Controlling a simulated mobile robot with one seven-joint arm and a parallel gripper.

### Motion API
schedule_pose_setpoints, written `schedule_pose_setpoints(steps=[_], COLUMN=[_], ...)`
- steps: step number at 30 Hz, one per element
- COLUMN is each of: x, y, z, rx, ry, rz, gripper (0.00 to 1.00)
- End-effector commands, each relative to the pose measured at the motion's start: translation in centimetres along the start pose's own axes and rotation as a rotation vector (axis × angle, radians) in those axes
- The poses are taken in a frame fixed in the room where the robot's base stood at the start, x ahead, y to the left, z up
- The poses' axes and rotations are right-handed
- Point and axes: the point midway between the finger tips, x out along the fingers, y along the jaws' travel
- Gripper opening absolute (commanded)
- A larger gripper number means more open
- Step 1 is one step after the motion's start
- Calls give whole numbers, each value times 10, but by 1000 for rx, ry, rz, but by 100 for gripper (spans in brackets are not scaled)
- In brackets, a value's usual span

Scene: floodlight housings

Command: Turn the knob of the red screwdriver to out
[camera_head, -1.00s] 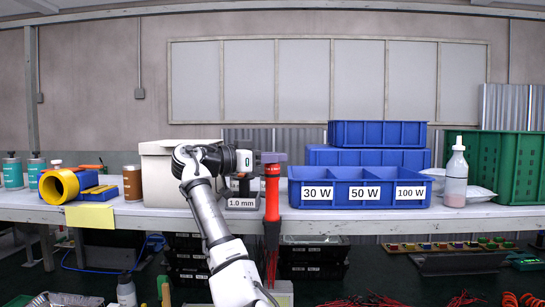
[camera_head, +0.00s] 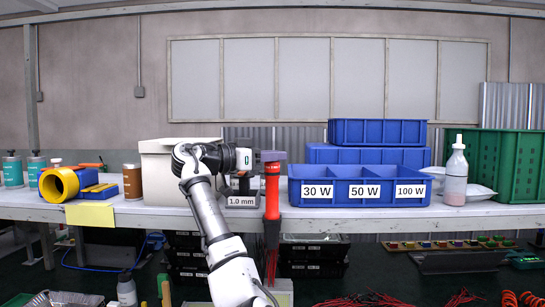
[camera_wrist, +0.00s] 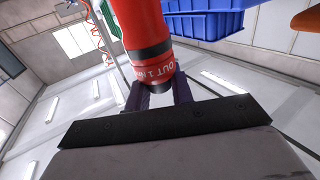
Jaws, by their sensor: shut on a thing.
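The red screwdriver (camera_head: 272,197) hangs upright in front of the bench edge, beside the 1.0 mm label. In the wrist view its red body (camera_wrist: 140,22) carries a dark band and a red ring (camera_wrist: 155,68) with the printed words OUT, 1 and IN. A dark knob (camera_wrist: 160,87) sits at the end below the ring. My gripper (camera_head: 274,156) is at the top end of the screwdriver. In the wrist view its two fingers (camera_wrist: 159,95) are shut on the knob, one on each side. The fingers partly hide the knob, and its exact setting is unclear.
A blue bin (camera_head: 341,203) labelled 30 W, 50 W and 100 W stands close right of the screwdriver. A pale box (camera_head: 157,180) stands behind my arm. A bottle (camera_head: 456,178) and a green crate (camera_head: 505,165) are farther right. Yellow and blue items (camera_head: 60,185) lie left.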

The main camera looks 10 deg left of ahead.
Motion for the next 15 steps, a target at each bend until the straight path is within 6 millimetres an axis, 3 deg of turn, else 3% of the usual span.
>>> schedule_pose_setpoints(steps=[10,11,15], x=[0,0,0], y=[0,0,0], z=[-1,-1,-1], rx=[2,2,1], ry=[2,2,2], rz=[0,0,0], gripper=[0,26,44])
